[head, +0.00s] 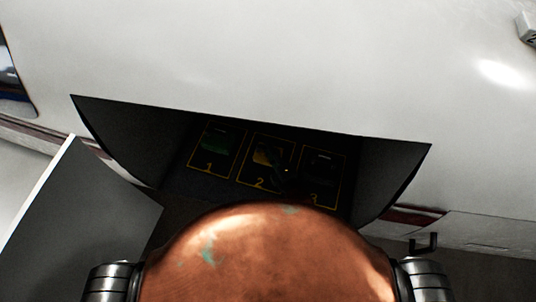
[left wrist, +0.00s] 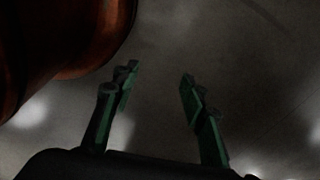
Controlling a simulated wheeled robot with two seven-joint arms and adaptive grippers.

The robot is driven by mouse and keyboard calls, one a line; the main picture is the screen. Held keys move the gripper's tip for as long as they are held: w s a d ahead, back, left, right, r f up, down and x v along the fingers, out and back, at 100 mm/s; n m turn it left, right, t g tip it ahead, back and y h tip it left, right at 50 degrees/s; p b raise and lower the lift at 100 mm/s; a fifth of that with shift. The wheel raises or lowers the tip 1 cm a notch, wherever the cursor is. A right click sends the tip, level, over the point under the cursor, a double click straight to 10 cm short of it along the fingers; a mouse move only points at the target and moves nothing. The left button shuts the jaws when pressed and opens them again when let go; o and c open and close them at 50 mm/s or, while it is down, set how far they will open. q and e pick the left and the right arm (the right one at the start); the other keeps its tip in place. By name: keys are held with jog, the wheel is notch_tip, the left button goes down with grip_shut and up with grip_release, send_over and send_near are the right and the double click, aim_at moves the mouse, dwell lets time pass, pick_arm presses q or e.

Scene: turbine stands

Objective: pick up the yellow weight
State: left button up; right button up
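The yellow weight (head: 262,154) shows in the head view in the dark recess, in the outlined square marked 2. My right gripper (head: 280,173) is a small dark shape at that square, overlapping the lower right of the weight. It is too dark to tell whether its fingers touch the weight or are open or shut. My left gripper (left wrist: 158,80) shows in the left wrist view with its two green-faced fingers wide apart and nothing between them. It is not seen in the head view.
A green weight (head: 215,141) is in square 1, left of the yellow one. A dark object (head: 322,164) is in square 3. The white hull (head: 270,60) overhangs the recess. A grey panel (head: 85,215) stands at the left. Bare floor (left wrist: 230,50) lies beyond my left gripper.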

grip_shut()
pick_arm(q)
jog(key=shift+s, duration=0.75)
jog(key=shift+w, duration=0.3)
pick_arm(e)
jog(key=shift+r, duration=0.1)
